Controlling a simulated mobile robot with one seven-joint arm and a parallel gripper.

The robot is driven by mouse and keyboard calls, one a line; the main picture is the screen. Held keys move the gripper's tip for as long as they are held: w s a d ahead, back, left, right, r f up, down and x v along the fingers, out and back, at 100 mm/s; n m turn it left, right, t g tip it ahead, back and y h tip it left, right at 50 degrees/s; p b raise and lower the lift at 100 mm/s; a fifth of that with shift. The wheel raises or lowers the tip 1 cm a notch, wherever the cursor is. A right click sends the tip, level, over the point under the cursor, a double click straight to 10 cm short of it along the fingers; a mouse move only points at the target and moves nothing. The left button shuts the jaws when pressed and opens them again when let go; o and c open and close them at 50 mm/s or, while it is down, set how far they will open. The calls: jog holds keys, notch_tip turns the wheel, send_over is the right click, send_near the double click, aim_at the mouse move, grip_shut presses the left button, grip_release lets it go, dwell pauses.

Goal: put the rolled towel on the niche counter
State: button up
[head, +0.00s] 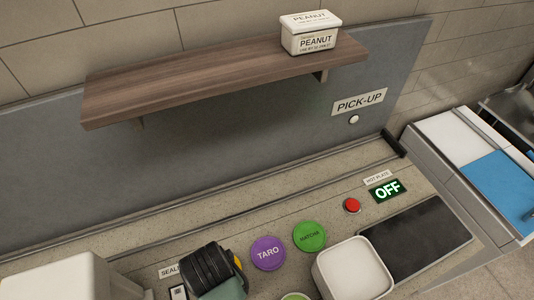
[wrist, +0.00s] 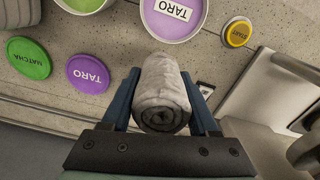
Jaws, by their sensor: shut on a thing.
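A grey-white rolled towel (wrist: 163,88) sits between the two blue fingers of my gripper (wrist: 160,82) in the wrist view, its spiral end towards the camera. My gripper is shut on it, above the speckled counter. In the head view my dark wrist (head: 208,268) is at the bottom, left of the lids, and the towel is hidden there. The speckled counter (head: 215,222) runs along the grey back panel under the wooden shelf. I cannot tell which surface is the niche counter.
A purple TARO lid (head: 268,253), green MATCHA lid (head: 310,236) and white container (head: 352,272) stand right of my wrist. A red button (head: 351,205) and dark hot plate (head: 425,240) lie further right. A PEANUT tin (head: 311,35) stands on the shelf (head: 215,75). A white machine (head: 65,280) is left.

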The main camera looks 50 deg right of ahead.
jog(key=s+d+f, duration=0.1)
jog(key=d, duration=0.1)
jog(key=s+d+f+p, duration=0.1)
jog(key=s+d+f, duration=0.1)
jog(key=d, duration=0.1)
jog(key=s+d+f, duration=0.1)
jog(key=d, duration=0.1)
jog(key=shift+s+d+f, duration=0.15)
jog(key=shift+s, duration=0.25)
jog(key=s+d+f, duration=0.1)
jog(key=s+d+f+p, duration=0.1)
jog(key=d, duration=0.1)
jog(key=shift+f, duration=0.25)
jog(key=shift+d+f, duration=0.1)
jog(key=shift+f, duration=0.05)
jog(key=shift+f, duration=0.2)
jog(key=o, duration=1.4)
jog(key=shift+c, duration=0.2)
jog(key=shift+r, duration=0.15)
